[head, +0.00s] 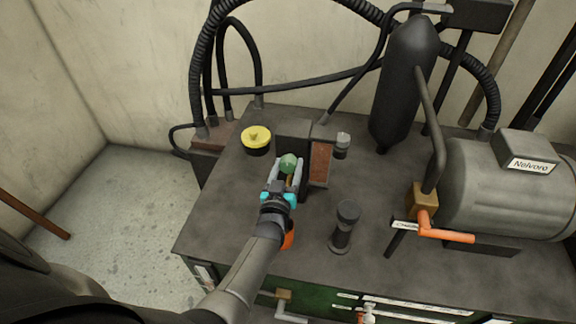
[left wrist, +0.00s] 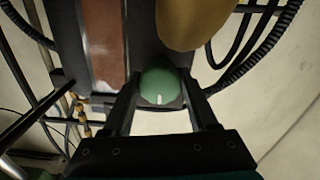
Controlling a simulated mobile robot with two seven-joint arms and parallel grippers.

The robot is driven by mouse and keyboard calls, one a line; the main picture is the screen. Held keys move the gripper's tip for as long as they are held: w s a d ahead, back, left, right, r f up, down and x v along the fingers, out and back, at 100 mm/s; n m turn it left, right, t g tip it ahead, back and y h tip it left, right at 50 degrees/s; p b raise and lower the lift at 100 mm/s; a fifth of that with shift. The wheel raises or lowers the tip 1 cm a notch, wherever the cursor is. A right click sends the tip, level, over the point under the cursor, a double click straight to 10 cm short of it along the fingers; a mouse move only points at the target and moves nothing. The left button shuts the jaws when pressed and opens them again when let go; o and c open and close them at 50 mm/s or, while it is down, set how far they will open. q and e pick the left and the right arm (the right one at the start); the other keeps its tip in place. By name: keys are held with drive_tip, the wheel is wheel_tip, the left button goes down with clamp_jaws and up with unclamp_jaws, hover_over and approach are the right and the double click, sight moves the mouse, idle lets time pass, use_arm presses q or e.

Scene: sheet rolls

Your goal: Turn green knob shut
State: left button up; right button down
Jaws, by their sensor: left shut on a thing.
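The green knob (head: 289,163) sits on a dark block (head: 293,130) on top of the grey machine bench. My left gripper (head: 288,174) reaches over the bench with its two fingers on either side of the knob, shut on it. In the left wrist view the green knob (left wrist: 160,85) is between the two dark fingers (left wrist: 163,100). A white mark on the knob points toward the gripper's palm. My right gripper is not in view.
A yellow-topped knob (head: 256,138) stands left of the block. A dark cylinder (head: 346,222), an orange-handled valve (head: 446,236), a black tank (head: 403,80) and a grey motor (head: 510,190) stand to the right. Black hoses cross behind. Bare bench top (head: 225,215) is left of my arm.

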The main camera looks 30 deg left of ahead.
use_arm(q)
drive_tip(key=shift+m, duration=0.4)
drive_tip(key=o, duration=1.4)
drive_tip(key=shift+c, duration=0.2)
drive_tip(key=shift+s, duration=0.1)
drive_tip(key=p+v, duration=0.1)
drive_tip(key=v, duration=1.4)
drive_tip(key=shift+p, duration=0.3)
